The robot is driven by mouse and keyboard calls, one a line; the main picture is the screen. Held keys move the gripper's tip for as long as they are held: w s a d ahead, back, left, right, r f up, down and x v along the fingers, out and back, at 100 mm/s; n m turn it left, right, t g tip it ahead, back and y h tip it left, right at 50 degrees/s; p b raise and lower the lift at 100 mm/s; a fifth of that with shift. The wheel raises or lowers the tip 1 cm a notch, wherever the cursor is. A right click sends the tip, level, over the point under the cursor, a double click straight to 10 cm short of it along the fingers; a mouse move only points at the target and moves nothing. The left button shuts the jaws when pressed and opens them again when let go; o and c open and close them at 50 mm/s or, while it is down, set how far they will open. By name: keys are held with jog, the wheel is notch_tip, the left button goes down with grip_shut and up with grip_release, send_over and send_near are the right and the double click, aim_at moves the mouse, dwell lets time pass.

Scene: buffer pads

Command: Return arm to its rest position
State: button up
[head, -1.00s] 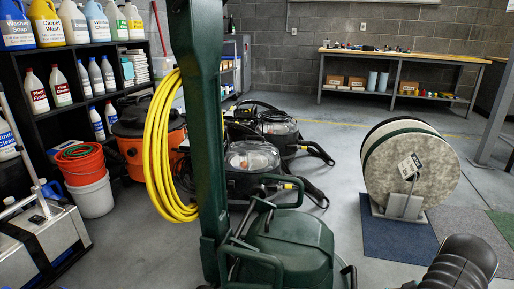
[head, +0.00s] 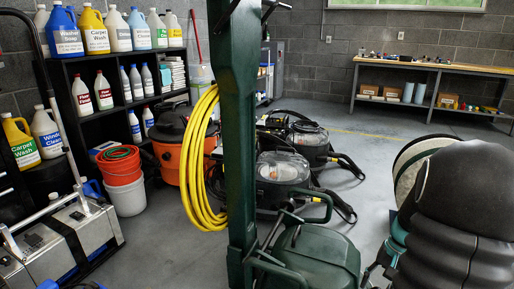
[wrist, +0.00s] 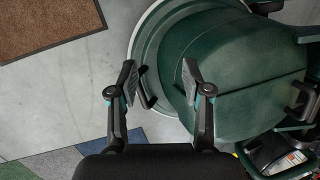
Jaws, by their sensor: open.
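My gripper (wrist: 157,82) is open and empty in the wrist view, with its two fingers apart. Below it in that view is the green floor machine (wrist: 235,70) with its round base and a dark handle near the left finger; whether they touch I cannot tell. In the head view my dark arm (head: 450,215) fills the lower right, and my gripper cannot be made out clearly there. The green machine (head: 312,258) with its tall upright column stands at the centre, left of my arm.
A pad reel (head: 408,170) is partly hidden behind my arm. Black and orange vacuums (head: 182,150) and a bottle shelf (head: 90,128) stand left. A workbench (head: 430,68) is at the back. Grey floor (head: 375,125) is open before it. A brown mat (wrist: 45,25) lies at upper left.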

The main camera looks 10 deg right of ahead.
jog(key=s+a+r+n+t+h+p, duration=0.1)
jog(key=s+a+r+n+t+p, duration=0.2)
jog(key=a+r, duration=0.9)
jog(key=s+a+r+n+t+h+p, duration=0.2)
jog(key=s+a+r+n, duration=0.4)
jog(key=a+r, duration=0.6)
jog(key=shift+a+r+t+p, duration=0.15)
jog(key=shift+a+t+p, duration=0.45)
jog(key=shift+a+p, duration=0.1)
jog(key=shift+s, duration=0.1)
